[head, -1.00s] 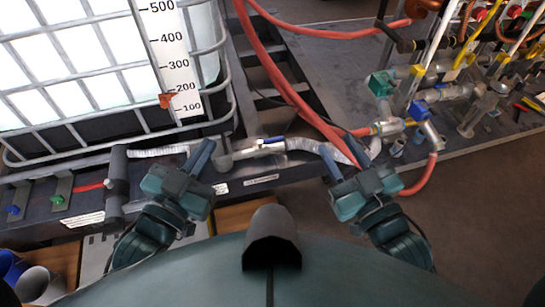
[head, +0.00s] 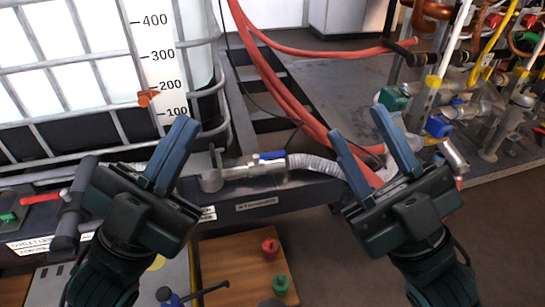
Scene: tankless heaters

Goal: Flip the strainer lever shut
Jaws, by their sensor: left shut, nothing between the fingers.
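The strainer lever (head: 270,156) is a small blue handle on top of a metallic valve body. It lies roughly in line with the pipe (head: 243,172) in the middle of the head view, above a plate marked as the strainer (head: 257,203). My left gripper (head: 183,126) is shut and empty, to the left of the lever and apart from it. My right gripper (head: 358,123) is open and empty, to the right of the lever, its fingers in front of the red hoses. Neither gripper touches the lever.
A caged white tank (head: 60,55) with a level scale stands behind at left. A grey corrugated hose (head: 315,166) and red hoses (head: 285,90) run near the valve. Red (head: 270,248) and green (head: 280,284) knobs sit on a wooden board below. Pipework fills the right.

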